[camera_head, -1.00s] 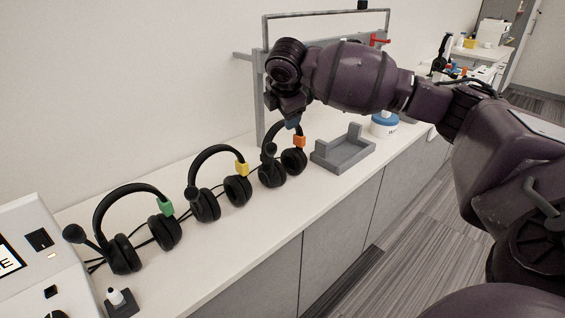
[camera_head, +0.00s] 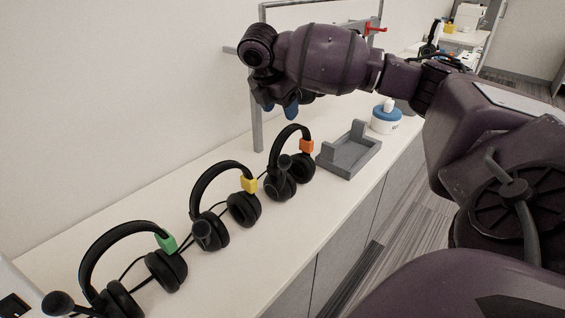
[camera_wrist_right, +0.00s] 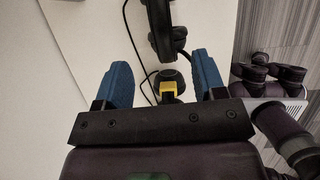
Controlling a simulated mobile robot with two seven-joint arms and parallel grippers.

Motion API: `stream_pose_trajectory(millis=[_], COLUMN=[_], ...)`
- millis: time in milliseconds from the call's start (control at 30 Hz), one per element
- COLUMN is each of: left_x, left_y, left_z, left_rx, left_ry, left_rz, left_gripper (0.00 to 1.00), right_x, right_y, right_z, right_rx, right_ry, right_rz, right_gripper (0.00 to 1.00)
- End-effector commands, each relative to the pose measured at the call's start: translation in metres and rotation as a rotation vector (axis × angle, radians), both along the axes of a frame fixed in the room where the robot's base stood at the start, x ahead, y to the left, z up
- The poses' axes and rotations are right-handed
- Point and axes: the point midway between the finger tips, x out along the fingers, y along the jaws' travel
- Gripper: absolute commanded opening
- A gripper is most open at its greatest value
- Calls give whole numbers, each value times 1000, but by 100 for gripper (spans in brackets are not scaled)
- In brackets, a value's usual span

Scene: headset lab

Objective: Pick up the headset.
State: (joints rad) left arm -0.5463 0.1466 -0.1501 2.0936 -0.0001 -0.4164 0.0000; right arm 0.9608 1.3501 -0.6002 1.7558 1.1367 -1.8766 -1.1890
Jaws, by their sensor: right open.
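Three black headsets stand in a row on the white counter (camera_head: 262,238). One has an orange clip (camera_head: 290,163), the middle one a yellow clip (camera_head: 228,200), and the nearest a green clip (camera_head: 130,270). My right gripper (camera_head: 279,110) is open and empty above the orange-clipped headset, close to its band in the picture. In the right wrist view its blue fingers (camera_wrist_right: 162,78) are spread, with the yellow clip (camera_wrist_right: 168,89) and black headset parts showing between and beyond them. My left gripper is not in view.
A grey cradle (camera_head: 350,152) stands just right of the orange-clipped headset. A blue-and-white tub (camera_head: 386,118) is beyond it. A grey frame (camera_head: 257,110) stands behind the gripper near the wall. Thin black cables lie around the headsets. The counter's front strip is clear.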

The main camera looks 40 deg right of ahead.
Motion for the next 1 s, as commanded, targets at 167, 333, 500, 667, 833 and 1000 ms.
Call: stream_pose_trajectory(millis=[167, 333, 500, 667, 833, 1000], left_x=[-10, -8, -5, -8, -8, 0], left_y=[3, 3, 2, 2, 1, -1], left_z=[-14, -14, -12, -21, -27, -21], left_rx=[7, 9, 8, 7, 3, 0], left_ry=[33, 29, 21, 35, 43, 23], left_rz=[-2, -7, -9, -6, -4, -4], left_gripper=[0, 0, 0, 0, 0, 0], right_x=[1, 2, 3, 4, 6, 6], right_y=[-11, -17, -20, -29, -40, -43], right_z=[-29, -42, -47, -63, -84, -90], right_rx=[-1, 0, 0, -1, -1, -1], right_ry=[7, 4, 2, 7, 7, 2], right_rz=[-1, -1, -1, -3, -2, 0], right_gripper=[64, 64, 64, 64, 64, 64])
